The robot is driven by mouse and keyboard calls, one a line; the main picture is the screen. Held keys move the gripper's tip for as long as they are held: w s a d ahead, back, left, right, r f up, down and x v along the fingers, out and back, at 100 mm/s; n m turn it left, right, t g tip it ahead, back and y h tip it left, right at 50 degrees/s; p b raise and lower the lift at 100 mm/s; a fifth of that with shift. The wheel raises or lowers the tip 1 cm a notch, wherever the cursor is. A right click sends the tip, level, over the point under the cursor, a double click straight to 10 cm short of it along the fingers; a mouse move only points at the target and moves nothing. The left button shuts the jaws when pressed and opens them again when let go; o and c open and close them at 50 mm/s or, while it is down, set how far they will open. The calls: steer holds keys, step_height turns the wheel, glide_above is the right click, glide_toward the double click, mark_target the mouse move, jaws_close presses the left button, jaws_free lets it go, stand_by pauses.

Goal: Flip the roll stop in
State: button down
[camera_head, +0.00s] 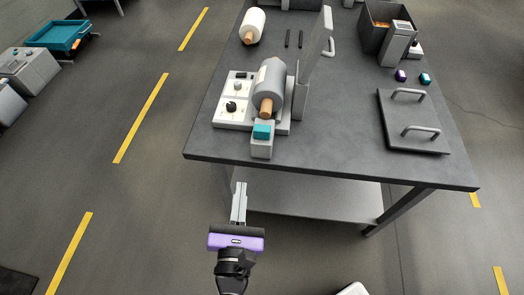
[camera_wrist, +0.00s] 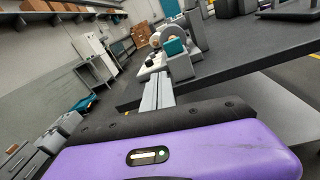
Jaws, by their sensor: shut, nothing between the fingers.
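A grey roll (camera_head: 269,85) with an orange-brown core end sits on a white machine base at the table's near left. A small grey block with a teal top, which looks like the roll stop (camera_head: 262,132), stands in front of the core end. In the wrist view the teal part (camera_wrist: 174,47) shows beyond my fingers, with the roll (camera_wrist: 172,32) behind it. My gripper (camera_head: 239,190) is in front of the table's near edge, apart from the stop and on its near side. Its fingers (camera_wrist: 158,90) are shut together with nothing between them.
A dark board with two handles (camera_head: 411,120) lies on the right. The table's near edge (camera_head: 330,174) lies beyond my gripper. The table's front middle is clear.

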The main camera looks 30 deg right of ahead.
mark_target(261, 134)
steer(key=shift+s+d+r+n+h, duration=0.25)
steer(key=shift+s+d+h, duration=0.15)
steer(key=shift+d, duration=0.1)
steer(key=shift+s+d+r+n+h, duration=0.1)
steer(key=shift+s+d+n+h, duration=0.15)
steer(key=shift+d+h, duration=0.2)
steer(key=shift+w+d, duration=0.1)
steer(key=x, duration=1.3)
steer(key=shift+w+d+f, duration=0.25)
steer(key=shift+w+d, duration=0.05)
steer(key=shift+p+x, duration=0.9)
steer(key=shift+x, duration=1.7)
